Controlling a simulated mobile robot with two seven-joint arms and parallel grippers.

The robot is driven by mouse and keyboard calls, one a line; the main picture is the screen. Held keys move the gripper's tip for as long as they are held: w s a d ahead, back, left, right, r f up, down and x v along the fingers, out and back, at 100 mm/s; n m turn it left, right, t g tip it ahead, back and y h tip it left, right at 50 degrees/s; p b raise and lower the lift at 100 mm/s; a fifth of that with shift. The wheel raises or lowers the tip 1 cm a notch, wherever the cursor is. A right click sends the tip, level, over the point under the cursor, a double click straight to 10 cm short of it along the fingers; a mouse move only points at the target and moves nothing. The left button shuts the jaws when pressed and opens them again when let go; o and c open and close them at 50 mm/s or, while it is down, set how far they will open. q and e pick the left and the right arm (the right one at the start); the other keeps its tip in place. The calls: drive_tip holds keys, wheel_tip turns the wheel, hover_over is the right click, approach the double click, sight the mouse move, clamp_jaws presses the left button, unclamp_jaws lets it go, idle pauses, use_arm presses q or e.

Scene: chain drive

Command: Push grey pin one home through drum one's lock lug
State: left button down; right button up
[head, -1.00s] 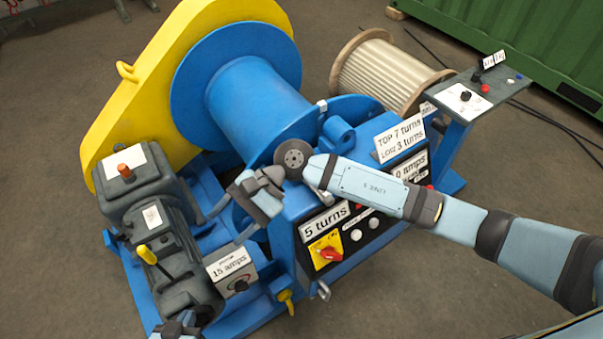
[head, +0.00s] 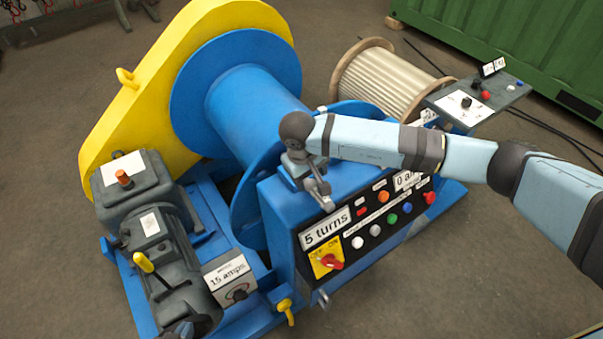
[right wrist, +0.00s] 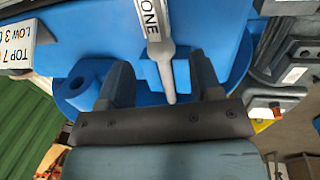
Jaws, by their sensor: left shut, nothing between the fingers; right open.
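Drum one, the big blue drum (head: 250,100), sits beside the yellow guard. My right gripper (head: 318,198) is over the top of the blue control housing. In the right wrist view its open fingers (right wrist: 163,84) stand either side of a tapered grey piece (right wrist: 168,72), which looks like grey pin one, with a white label reading ONE (right wrist: 152,25). I see a gap on both sides of it. A blue lug with a round hole (right wrist: 85,88) shows left of the fingers; my arm hides that area in the head view.
The control panel (head: 370,222) with buttons and a 5 turns sign is just below my right gripper. The grey motor (head: 170,245) stands at left. A rope drum (head: 385,75), a side console (head: 475,102) and a green container (head: 530,40) are behind.

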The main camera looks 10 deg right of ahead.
sight(315, 189)
drive_tip(key=shift+s+d+f+p, duration=0.1)
drive_tip(key=shift+d+f+p, duration=0.15)
drive_tip(key=shift+f, duration=0.75)
drive_tip(key=shift+d+f+p, duration=0.2)
drive_tip(key=shift+d+f, duration=0.1)
drive_tip(key=shift+f, duration=0.7)
drive_tip(key=shift+s+d+f+p, duration=0.1)
drive_tip(key=shift+d+f+p, duration=0.15)
drive_tip(key=shift+f, duration=0.75)
drive_tip(key=shift+w, duration=0.1)
clamp_jaws()
